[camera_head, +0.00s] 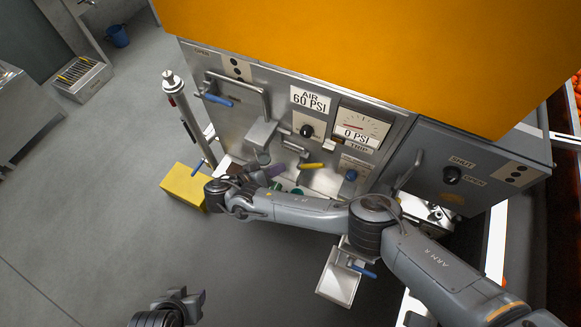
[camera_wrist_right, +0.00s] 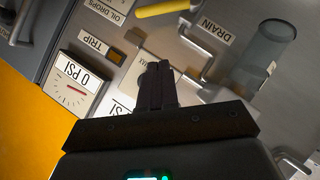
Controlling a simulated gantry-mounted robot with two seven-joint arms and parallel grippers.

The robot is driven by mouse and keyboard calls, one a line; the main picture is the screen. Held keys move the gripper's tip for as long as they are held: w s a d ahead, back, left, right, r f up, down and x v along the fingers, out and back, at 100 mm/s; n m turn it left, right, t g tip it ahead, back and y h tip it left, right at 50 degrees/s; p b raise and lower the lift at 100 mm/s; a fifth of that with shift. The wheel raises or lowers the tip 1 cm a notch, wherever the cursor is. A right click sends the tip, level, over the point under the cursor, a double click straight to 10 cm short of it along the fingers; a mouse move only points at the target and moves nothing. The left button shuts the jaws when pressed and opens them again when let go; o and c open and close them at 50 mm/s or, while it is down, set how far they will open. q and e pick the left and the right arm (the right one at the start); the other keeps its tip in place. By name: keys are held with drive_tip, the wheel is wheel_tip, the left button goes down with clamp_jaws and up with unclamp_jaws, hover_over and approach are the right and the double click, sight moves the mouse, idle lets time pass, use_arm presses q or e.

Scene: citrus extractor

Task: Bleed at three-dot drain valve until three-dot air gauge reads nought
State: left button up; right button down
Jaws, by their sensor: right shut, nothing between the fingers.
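The gauge (camera_head: 358,130) on the steel front panel reads 0 PSI, and the same reading shows in the right wrist view (camera_wrist_right: 75,85). A plate with dark dots (camera_head: 237,68) is on the panel's upper left, and another dotted plate (camera_head: 515,173) is on the grey box at right. A DRAIN label (camera_wrist_right: 216,31) sits beside a clear cylinder (camera_wrist_right: 268,48). A yellow handle (camera_head: 312,166) is below the gauge. My right gripper (camera_wrist_right: 157,72) is shut and empty in front of the panel, apart from the yellow handle. My left gripper (camera_head: 190,303) is low in the head view; its jaws are unclear.
An AIR 60 PSI plate (camera_head: 310,99) is left of the gauge. Blue-handled levers (camera_head: 217,99) stick out from the panel. A yellow block (camera_head: 184,187) stands on the floor at its lower left. The floor at left is mostly clear.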

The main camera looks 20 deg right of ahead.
drive_tip(key=b, duration=0.5)
hover_over(306, 165)
drive_tip(key=s+a, duration=0.2)
wheel_tip(306, 165, down, 6)
drive_tip(key=shift+s+d+f, duration=0.1)
drive_tip(key=shift+d+f, duration=0.3)
drive_tip(key=shift+d, duration=0.05)
drive_tip(key=shift+f, duration=0.1)
drive_tip(key=shift+d, duration=0.1)
